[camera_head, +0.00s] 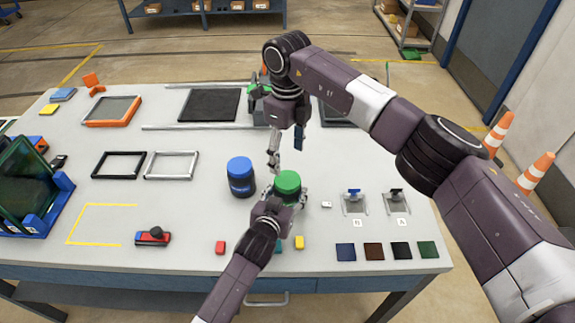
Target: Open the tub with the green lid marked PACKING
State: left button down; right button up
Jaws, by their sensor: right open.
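The tub with the green lid (288,181) stands upright on the table near the middle; its lid is on and no lettering is legible. My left gripper (285,199) is low at the tub, with a finger on each side of it. Its wrist hides most of the tub's body, so I cannot tell whether the fingers press on it. My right gripper (286,150) is open and empty, pointing down above and behind the green lid, apart from it.
A tub with a blue lid (240,170) stands close on the left. Small coloured blocks (220,247) lie in front, and two small stands (355,203) are to the right. Black (118,165) and white (171,165) frames lie left; the table between them and the front edge is partly free.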

aim_at(288, 180)
jog(key=m, duration=1.9)
jog(key=shift+m, duration=0.3)
jog(key=m, duration=0.4)
jog(key=shift+m, duration=0.4)
jog(key=m, duration=0.4)
jog(key=shift+m, duration=0.4)
jog(key=m, duration=0.4)
jog(key=shift+f+m, duration=0.3)
jog(key=shift+f, duration=0.1)
notch_tip(288, 180, down, 7)
jog(key=shift+f, duration=0.15)
jog(key=shift+c, duration=0.4)
